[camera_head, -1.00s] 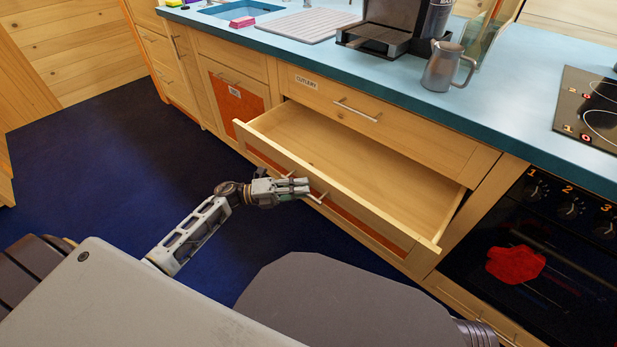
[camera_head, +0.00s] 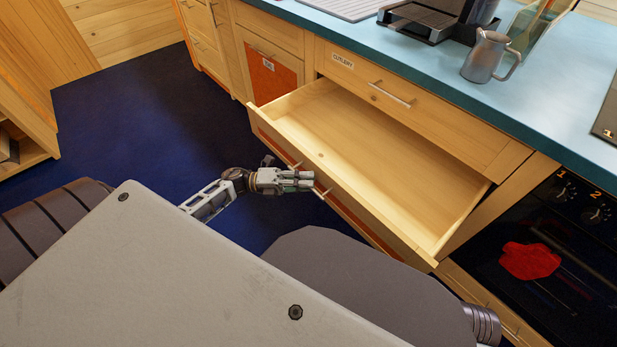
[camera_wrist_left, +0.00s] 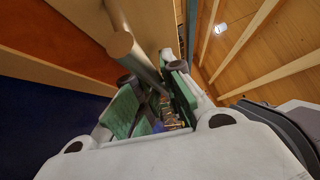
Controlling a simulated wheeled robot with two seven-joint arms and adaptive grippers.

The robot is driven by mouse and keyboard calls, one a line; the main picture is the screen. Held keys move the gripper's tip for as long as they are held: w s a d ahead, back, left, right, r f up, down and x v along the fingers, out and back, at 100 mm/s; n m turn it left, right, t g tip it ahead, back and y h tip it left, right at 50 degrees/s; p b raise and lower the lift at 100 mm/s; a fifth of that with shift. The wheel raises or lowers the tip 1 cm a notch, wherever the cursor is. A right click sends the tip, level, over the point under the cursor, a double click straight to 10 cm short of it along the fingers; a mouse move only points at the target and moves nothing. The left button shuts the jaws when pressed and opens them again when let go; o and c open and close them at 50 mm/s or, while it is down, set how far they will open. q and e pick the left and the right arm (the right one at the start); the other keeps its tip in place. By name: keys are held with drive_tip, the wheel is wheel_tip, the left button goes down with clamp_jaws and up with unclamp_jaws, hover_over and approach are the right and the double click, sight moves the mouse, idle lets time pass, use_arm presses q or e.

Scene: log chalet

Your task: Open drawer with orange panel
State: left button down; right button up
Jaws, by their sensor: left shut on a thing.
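The drawer with the orange panel (camera_head: 352,212) stands pulled out below the cutlery drawer, and its inside (camera_head: 375,160) looks empty. Its orange front is mostly hidden from above and behind my gripper. My left gripper (camera_head: 308,181) is at the drawer's front, shut on the bar handle (camera_head: 323,192). In the left wrist view the handle (camera_wrist_left: 142,62) runs between the green-padded fingers (camera_wrist_left: 155,108). My right gripper is not in view.
The closed cutlery drawer (camera_head: 440,118) sits above, under the blue worktop (camera_head: 420,85) with a metal jug (camera_head: 486,56). An oven with a red mitt (camera_head: 530,261) is at the right. Dark blue floor (camera_head: 150,130) is clear at the left.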

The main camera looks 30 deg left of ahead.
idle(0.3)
use_arm(q)
drive_tip(key=c, duration=1.5)
unclamp_jaws()
drive_tip(key=shift+c, duration=0.2)
drive_tip(key=shift+a, duration=0.1)
drive_tip(key=shift+v, duration=5.95)
